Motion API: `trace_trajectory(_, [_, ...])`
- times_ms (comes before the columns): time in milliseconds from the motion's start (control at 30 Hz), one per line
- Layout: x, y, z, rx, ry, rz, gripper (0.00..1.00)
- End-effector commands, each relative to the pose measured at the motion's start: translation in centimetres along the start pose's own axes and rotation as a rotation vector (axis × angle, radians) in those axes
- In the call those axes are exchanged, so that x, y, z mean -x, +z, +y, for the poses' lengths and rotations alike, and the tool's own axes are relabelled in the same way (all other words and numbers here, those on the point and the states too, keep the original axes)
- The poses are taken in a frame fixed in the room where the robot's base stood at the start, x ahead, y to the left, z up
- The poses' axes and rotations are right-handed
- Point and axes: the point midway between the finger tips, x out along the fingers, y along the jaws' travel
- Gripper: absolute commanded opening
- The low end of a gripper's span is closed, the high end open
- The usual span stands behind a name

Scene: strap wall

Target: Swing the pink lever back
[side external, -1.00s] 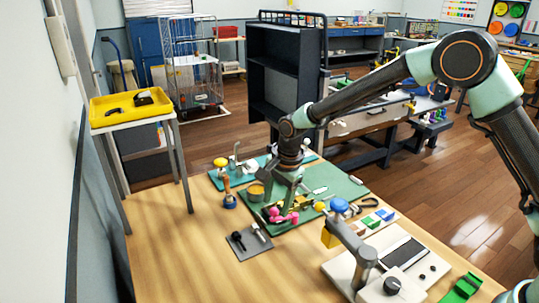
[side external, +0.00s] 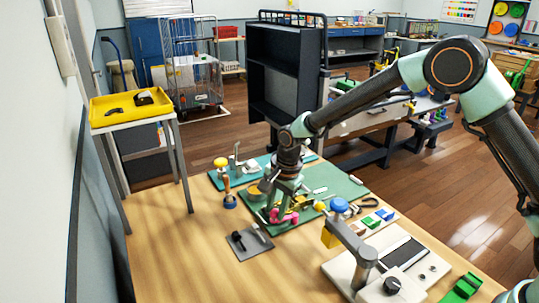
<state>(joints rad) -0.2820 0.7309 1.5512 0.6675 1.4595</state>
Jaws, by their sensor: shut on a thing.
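The pink lever (side external: 288,219) is on the green board (side external: 345,186) on the wooden table. My gripper (side external: 279,209) is low over the board, with its fingers down at the pink lever. It is shut on the lever, and the fingers hide part of it. The lever's exact angle is too small to tell.
A grey plate with a black knob (side external: 237,236) lies in front of the board. An orange-handled tool (side external: 229,200) stands to the left. A blue round knob (side external: 339,204) and a pale machine base (side external: 340,266) are to the right. The front left tabletop is clear.

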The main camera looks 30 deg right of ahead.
Motion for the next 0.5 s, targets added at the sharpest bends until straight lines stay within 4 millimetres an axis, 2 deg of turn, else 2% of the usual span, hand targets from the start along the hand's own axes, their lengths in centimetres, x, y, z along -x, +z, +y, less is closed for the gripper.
trace_trajectory(200, [0.24, 0.34, 0.86, 0.168, 0.006, -0.002, 0.00])
trace_trajectory(500, [0.26, 0.34, 1.07, 0.205, 0.010, -0.003, 0.00])
